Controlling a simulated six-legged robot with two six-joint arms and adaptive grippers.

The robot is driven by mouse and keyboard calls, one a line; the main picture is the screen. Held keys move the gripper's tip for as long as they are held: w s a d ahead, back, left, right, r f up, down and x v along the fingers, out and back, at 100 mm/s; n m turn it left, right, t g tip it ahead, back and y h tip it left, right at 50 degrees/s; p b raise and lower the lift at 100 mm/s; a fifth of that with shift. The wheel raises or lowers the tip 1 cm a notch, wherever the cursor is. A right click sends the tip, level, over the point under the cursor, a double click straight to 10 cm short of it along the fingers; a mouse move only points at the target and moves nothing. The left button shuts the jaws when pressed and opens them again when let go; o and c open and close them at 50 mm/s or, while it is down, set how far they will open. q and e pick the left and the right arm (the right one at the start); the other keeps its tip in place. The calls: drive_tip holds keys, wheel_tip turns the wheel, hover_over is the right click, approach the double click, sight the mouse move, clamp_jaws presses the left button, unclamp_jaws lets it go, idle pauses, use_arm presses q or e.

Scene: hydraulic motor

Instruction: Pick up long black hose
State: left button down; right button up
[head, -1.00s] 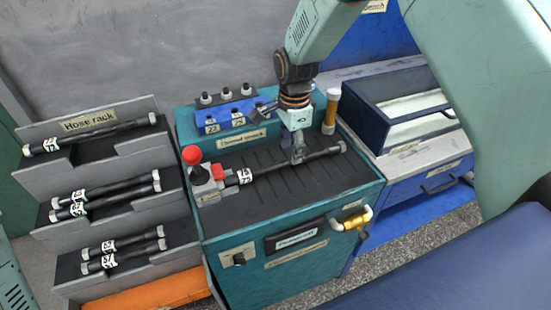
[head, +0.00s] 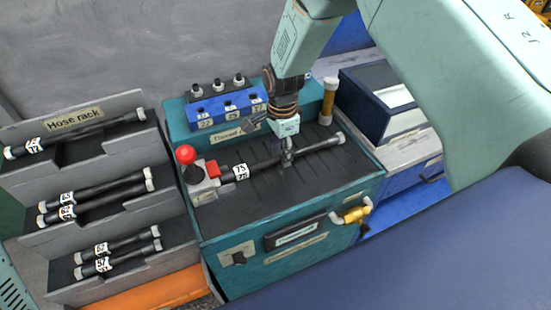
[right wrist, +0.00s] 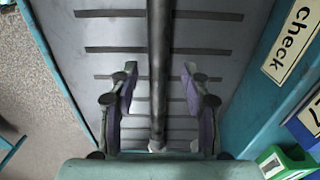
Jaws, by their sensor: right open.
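A long black hose (head: 318,149) with pale end fittings and a white label lies across the dark top of the teal test bench. My right gripper (head: 287,158) is over the middle of this hose, pointing down. In the right wrist view the hose (right wrist: 159,60) runs between the two open fingers (right wrist: 160,95), with a gap on each side. The fingertips partly hide the hose in the head view. My left gripper is in neither view.
A red button (head: 186,154) and a red-topped grey block stand at the hose's left end. Behind is a blue block (head: 228,109). A grey hose rack (head: 75,120) with several hoses stands left. A yellow-brown cylinder (head: 328,100) stands behind the hose's right end.

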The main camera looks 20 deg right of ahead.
drive_tip(key=shift+w+f, duration=0.1)
drive_tip(key=shift+f, duration=0.55)
drive_tip(key=shift+s+d+r, duration=0.15)
drive_tip(key=shift+s+r, duration=0.1)
drive_tip(key=shift+s, duration=0.2)
drive_tip(key=shift+c, duration=0.4)
drive_tip(key=shift+w+f, duration=0.25)
drive_tip(key=shift+w, duration=0.15)
drive_tip(key=c, duration=0.5)
drive_tip(key=shift+s+r, duration=0.2)
drive_tip(key=shift+s, duration=0.1)
clamp_jaws()
drive_tip(key=shift+w+f, duration=0.1)
drive_tip(key=shift+w, duration=0.25)
